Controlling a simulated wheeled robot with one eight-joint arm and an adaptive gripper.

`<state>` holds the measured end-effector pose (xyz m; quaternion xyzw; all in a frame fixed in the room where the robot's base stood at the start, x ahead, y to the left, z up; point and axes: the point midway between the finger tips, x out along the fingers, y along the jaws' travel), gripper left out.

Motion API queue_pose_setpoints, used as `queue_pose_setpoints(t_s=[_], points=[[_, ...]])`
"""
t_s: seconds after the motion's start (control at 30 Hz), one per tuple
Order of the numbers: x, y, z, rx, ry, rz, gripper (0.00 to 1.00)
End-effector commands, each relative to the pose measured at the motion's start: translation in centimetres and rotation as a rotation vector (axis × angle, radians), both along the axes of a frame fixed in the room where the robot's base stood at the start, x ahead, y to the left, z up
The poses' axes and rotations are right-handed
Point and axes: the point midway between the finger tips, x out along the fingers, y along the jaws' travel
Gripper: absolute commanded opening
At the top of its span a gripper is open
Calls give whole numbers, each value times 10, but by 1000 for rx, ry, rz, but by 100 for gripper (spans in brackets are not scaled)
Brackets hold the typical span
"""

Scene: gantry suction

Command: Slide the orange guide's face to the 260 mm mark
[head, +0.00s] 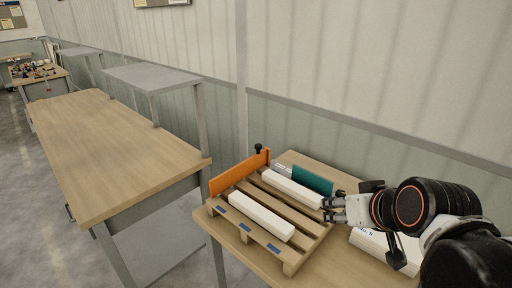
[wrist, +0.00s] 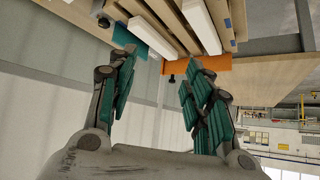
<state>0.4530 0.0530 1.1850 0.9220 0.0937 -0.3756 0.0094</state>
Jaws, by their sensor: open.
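The orange guide (head: 240,173) is an upright plate along the left end of a wooden pallet (head: 290,267), with a black knob (head: 259,149) at its far end. In the wrist view the orange guide (wrist: 210,64) and its knob (wrist: 172,79) show beyond my fingertips.
Two white bars (head: 255,215) (head: 292,188) lie on the slats. Pale stacked pieces (head: 372,243) lie right of the pallet. A bare wooden bench (head: 110,155) stands at left.

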Motion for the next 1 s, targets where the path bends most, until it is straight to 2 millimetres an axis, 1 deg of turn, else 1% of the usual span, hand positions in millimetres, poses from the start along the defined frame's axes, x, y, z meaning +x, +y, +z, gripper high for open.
queue_pose_setpoints(t_s=[0.03,0.07,0.17,0.2,0.27,0.3,0.37,0.4,0.47,0.5,0.57,0.6,0.73,0.83,0.93,1.0], points=[[13,7,7,9,-25,21,46],[21,12,11,14,-42,32,46],[52,30,27,35,-111,78,46],[67,38,34,45,-144,97,46],[91,51,45,60,-198,123,46],[106,59,52,69,-235,138,46],[129,71,61,82,-289,157,46],[144,78,67,88,-325,167,46],[166,89,74,100,-378,177,46],[181,96,79,105,-413,181,46],[202,105,84,112,-462,184,46],[216,112,86,116,-495,184,46],[259,129,89,125,-593,168,46],[290,140,86,126,-659,143,46],[317,151,75,123,-714,111,46],[335,158,64,120,-746,84,46]])
